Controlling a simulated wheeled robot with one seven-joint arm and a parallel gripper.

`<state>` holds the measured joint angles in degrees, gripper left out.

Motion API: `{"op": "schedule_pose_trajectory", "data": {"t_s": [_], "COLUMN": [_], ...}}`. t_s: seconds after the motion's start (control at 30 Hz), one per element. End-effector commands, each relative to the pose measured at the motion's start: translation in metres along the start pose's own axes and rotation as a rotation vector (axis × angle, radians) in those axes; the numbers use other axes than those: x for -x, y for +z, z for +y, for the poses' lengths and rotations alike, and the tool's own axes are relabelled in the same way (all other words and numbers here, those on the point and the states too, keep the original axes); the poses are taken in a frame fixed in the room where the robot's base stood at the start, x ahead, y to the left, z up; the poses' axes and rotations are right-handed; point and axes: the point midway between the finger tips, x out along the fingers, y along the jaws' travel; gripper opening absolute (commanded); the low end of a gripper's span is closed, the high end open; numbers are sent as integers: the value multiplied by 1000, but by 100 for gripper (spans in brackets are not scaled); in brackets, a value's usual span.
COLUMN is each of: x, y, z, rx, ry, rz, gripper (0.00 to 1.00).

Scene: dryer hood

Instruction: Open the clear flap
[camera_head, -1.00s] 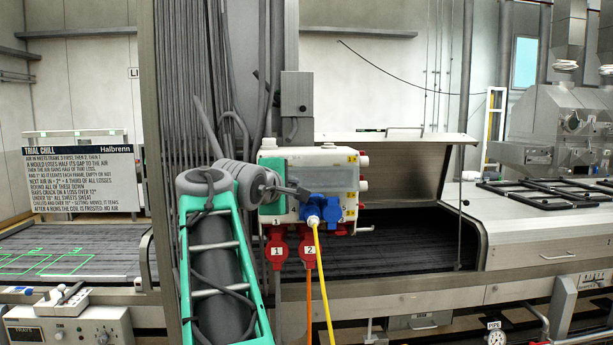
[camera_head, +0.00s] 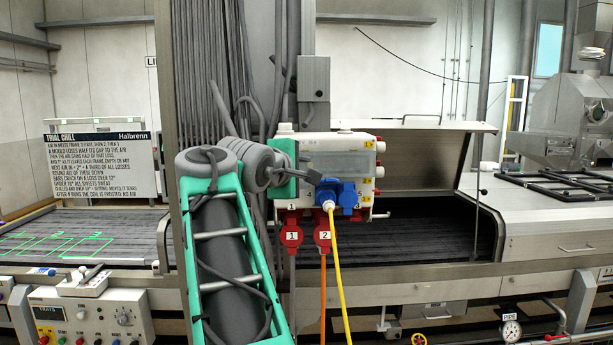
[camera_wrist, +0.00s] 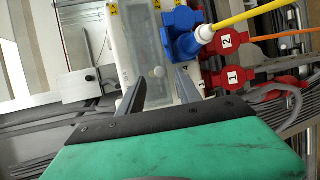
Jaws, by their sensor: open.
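The clear flap (camera_head: 336,162) is a greyish see-through pane on the front of a white socket box (camera_head: 366,142). It looks closed. In the wrist view the flap (camera_wrist: 142,42) fills much of the box front, with a small pale round knob (camera_wrist: 158,72) near its lower part. My gripper (camera_wrist: 160,84) is open, its two dark fingers spread on either side of the knob. I cannot tell whether a finger touches the flap. In the head view my gripper (camera_head: 306,184) is at the left part of the box, and its fingers are hard to make out.
A blue plug (camera_head: 335,192) with a yellow cable sits beside the flap, close to one finger in the wrist view. Red plugs (camera_head: 322,234) hang below the box. A grey post with cables (camera_head: 212,75) stands left. A raised hood (camera_head: 430,165) stands right.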

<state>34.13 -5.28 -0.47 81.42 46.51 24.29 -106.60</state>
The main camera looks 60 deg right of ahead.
Motion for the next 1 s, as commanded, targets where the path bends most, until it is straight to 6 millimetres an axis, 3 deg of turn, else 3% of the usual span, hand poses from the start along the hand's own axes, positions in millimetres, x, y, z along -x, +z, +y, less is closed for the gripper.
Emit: {"op": "schedule_pose_trajectory", "data": {"t_s": [0.2,0.5,0.57,0.67,0.77,0.87,0.9,0.97,1.0], "x": [40,46,46,51,72,122,149,193,222], "y": [-2,0,-2,-25,-82,-150,-171,-190,-195], "z": [0,0,-1,-17,-66,-156,-200,-268,-312], "rx": [0,0,-2,-42,-152,-303,-361,-430,-463], "ry": [2,0,-2,-28,-128,-353,-474,-664,-788], "rz": [4,1,5,70,228,407,455,486,481], "gripper": [41,41,36,28,20,11,8,3,0]}}
